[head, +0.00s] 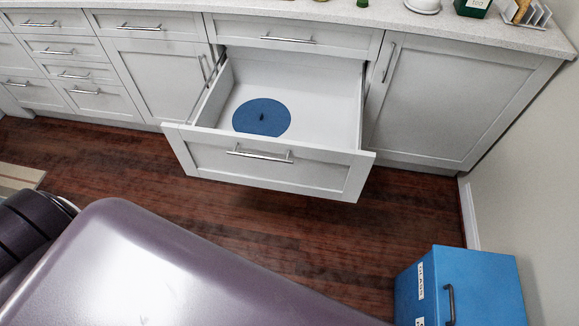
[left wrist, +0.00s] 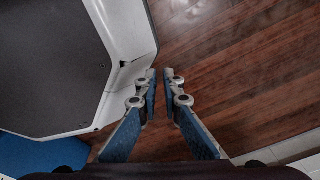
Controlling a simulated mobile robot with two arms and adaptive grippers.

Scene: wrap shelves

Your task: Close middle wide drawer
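The wide drawer (head: 215,157) in the middle of the white cabinets is pulled well out in the head view. Its front panel has a horizontal metal handle (head: 259,155). A round blue disc with a small dark knob (head: 272,122) lies on the drawer's floor. My left gripper (left wrist: 161,80) shows only in the left wrist view. Its two blue-padded fingers stand apart with wood floor visible between them, and nothing is held. The drawer is not recognisable in the wrist view. My right gripper is in neither view.
A shut drawer (head: 290,34) sits above the open one, and a shut door (head: 425,97) is to its right. A blue box with a handle (head: 480,290) stands at the lower right by the wall. The wood floor (head: 300,225) before the drawer is clear.

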